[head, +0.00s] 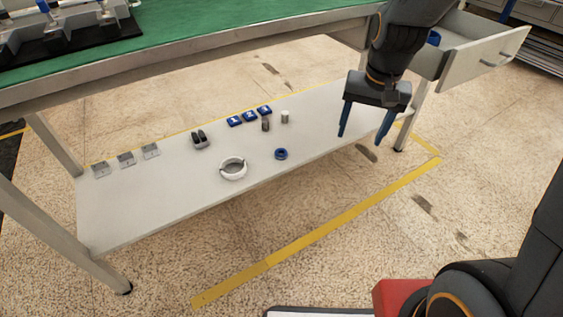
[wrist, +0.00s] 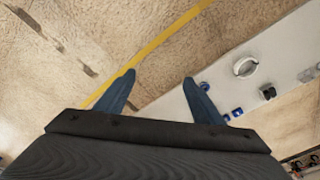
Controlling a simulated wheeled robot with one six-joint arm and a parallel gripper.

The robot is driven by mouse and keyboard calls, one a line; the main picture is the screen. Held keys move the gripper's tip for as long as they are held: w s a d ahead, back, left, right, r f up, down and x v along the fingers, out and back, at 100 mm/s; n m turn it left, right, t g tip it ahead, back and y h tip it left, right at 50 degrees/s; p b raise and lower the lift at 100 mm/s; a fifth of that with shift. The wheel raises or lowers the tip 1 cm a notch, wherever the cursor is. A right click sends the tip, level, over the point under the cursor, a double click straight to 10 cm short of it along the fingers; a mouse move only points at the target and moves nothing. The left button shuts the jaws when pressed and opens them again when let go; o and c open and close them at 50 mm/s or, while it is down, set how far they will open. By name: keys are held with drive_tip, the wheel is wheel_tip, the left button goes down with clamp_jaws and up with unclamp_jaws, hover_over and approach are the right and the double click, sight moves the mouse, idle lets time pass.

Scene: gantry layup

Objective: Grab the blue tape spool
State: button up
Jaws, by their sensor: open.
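The blue tape spool (head: 281,154) is a small blue ring lying flat on the grey lower shelf (head: 150,205), near its front edge. My gripper (head: 361,139) is open and empty, with its two blue fingers pointing down, to the right of the spool and apart from it. In the wrist view the open fingers (wrist: 159,76) have nothing between them but floor and shelf edge. The spool (wrist: 205,86) shows there just beyond the right finger.
A white ring (head: 233,170) lies left of the spool. Behind are two small cylinders (head: 266,125), blue numbered blocks (head: 249,116), a dark grey part (head: 199,139) and grey brackets (head: 126,159). The green-topped table (head: 200,35) overhangs the shelf. An open drawer (head: 485,55) is at right.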

drive_tip(key=w+a+f+m+b, duration=0.1)
drive_tip(key=w+a+f+b, duration=0.15)
drive_tip(key=w, duration=0.25)
drive_tip(key=w+a+f+m+b, duration=0.1)
drive_tip(key=w+a+f+m, duration=0.1)
drive_tip(key=w+f, duration=0.3)
drive_tip(key=m+g+y+b, duration=0.1)
drive_tip(key=m+g+b, duration=0.2)
drive_tip(key=m+b, duration=0.35)
approach(281, 152)
drive_tip(key=shift+s+d+f+n, duration=0.2)
drive_tip(key=shift+s+d+n, duration=0.05)
drive_tip(key=shift+d+n, duration=0.1)
drive_tip(key=shift+s+a+f+b, duration=0.1)
drive_tip(key=shift+a+f+b, duration=0.15)
drive_tip(key=shift+f+b, duration=0.7)
drive_tip(key=shift+s+a+f+b, duration=0.1)
drive_tip(key=shift+a+f+b, duration=0.15)
drive_tip(key=shift+f, duration=1.3)
drive_tip(key=shift+s+a+f+b, duration=0.1)
drive_tip(key=shift+a+f+b, duration=0.15)
drive_tip(key=shift+f+b, duration=0.7)
drive_tip(key=shift+f+p, duration=0.3)
drive_tip(key=shift+p, duration=0.1)
drive_tip(key=shift+c, duration=0.2)
drive_tip(key=c, duration=1.1)
